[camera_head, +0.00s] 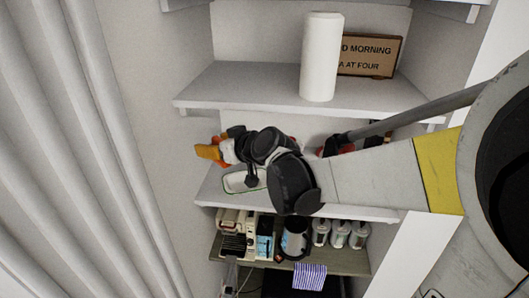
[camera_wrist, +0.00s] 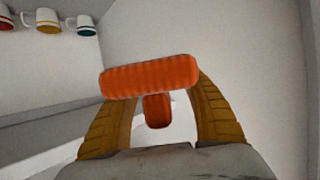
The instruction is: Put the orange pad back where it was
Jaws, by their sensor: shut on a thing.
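The orange pad (camera_wrist: 148,76) is ribbed and lies crosswise between my gripper's two yellow-brown fingers in the wrist view. A shorter orange part (camera_wrist: 157,111) shows just below it, between the fingers; I cannot tell whether it belongs to the pad. My gripper (camera_wrist: 155,90) is shut on the pad. In the head view my gripper (camera_head: 206,152) is at the left end of the middle shelf (camera_head: 345,210), pointing left. Little of the pad can be made out there, and my wrist hides much of this shelf.
A white paper roll (camera_head: 320,57) and a wooden sign (camera_head: 368,56) stand on the shelf above. A green-edged white dish (camera_head: 238,184) is below my wrist. Canisters (camera_head: 340,234) and appliances (camera_head: 236,236) fill the lower shelf. Mugs (camera_wrist: 48,20) hang at upper left in the wrist view.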

